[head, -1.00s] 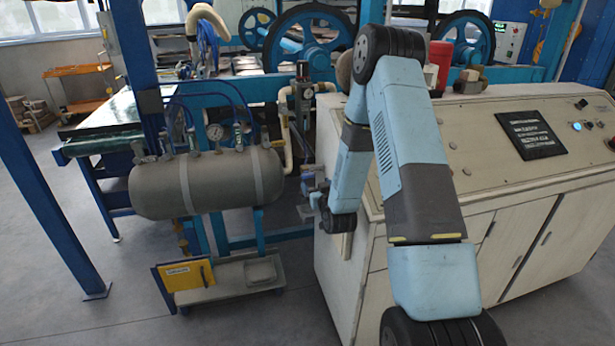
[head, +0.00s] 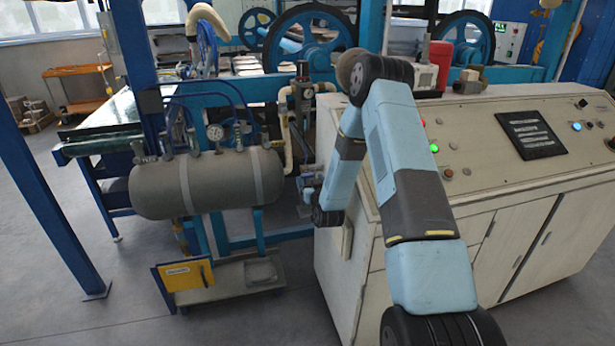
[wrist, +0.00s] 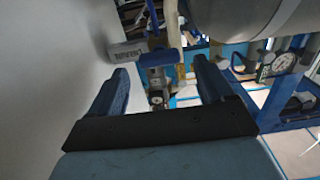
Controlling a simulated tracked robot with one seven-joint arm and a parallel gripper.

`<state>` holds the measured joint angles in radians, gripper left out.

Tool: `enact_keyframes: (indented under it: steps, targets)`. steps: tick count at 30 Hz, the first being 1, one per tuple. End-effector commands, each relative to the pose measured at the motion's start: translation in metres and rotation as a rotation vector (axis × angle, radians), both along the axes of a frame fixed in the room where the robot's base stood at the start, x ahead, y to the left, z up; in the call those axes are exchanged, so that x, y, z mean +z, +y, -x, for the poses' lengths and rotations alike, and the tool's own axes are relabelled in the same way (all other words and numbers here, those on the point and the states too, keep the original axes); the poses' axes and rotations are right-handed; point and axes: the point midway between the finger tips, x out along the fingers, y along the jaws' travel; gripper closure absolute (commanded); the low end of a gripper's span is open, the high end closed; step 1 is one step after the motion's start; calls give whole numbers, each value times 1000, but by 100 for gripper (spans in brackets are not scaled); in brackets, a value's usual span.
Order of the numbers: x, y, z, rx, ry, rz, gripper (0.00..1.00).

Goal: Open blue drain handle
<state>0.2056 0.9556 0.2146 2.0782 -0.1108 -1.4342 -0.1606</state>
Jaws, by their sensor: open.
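In the wrist view, a small blue handle-like piece (wrist: 157,58), probably the drain handle, sits on a metal valve fitting in the gap ahead of my gripper (wrist: 161,72). My gripper's two blue fingers are spread apart, one on each side of that fitting in the picture. Nothing is held between them. I cannot tell how far the handle lies beyond the fingertips. In the head view, my wrist is beside the left end of the cream console, and the handle cannot be made out clearly there.
A grey-green tank (head: 215,182) with a pressure gauge (head: 215,132) stands left of my arm. The cream console (head: 480,150) is close on the right.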

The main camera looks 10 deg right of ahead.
Motion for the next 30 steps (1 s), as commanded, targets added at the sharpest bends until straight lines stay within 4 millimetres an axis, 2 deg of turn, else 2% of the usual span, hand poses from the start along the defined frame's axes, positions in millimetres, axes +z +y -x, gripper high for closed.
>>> enact_keyframes:
  steps: [3, 9, 21, 30]
  targets:
    - [0, 0, -19, 0, -1, 0, 19]
    - [0, 1, -39, 0, -1, 0, 19]
    - [0, 2, -45, 1, 1, 0, 19]
    - [0, 2, -44, 1, 1, 0, 47]
